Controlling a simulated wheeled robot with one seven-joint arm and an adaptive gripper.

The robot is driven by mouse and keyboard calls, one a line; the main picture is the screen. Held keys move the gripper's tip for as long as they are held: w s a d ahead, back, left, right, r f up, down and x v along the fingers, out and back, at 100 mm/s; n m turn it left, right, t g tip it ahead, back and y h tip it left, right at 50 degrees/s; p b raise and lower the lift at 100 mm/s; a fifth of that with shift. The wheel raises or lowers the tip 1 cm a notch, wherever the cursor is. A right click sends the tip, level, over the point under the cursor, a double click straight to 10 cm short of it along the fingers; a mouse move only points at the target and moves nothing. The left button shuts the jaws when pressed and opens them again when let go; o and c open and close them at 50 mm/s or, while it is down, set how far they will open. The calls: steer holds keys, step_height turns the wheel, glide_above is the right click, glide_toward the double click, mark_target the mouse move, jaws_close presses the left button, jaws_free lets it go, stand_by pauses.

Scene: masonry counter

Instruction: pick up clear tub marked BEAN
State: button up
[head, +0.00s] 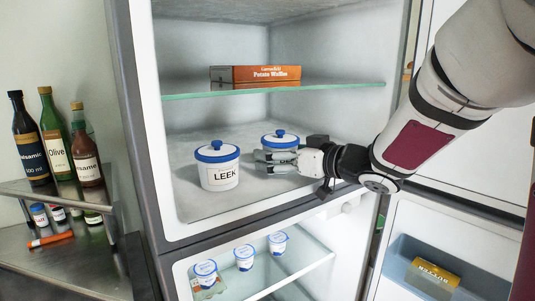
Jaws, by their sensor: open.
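A tub with a blue lid (281,138) stands on the floor of the fridge's upper compartment. Its body and any label are mostly hidden behind my gripper, so I cannot read BEAN on it. My gripper (262,161) is open, its fingers pointing left across the front of this tub. I cannot tell whether they touch it. A second tub, white with a blue lid and marked LEEK (220,176), stands just left of my fingertips.
A glass shelf (330,88) above holds an orange potato waffles box (255,74). Below, several small blue-lidded pots (244,258) stand on another glass shelf. The open door holds a yellow pack (436,274). Bottles (56,145) stand on a metal rack at left.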

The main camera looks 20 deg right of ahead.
steer(key=c, duration=1.6)
steer(key=shift+o, duration=0.2)
steer(key=shift+r, duration=0.1)
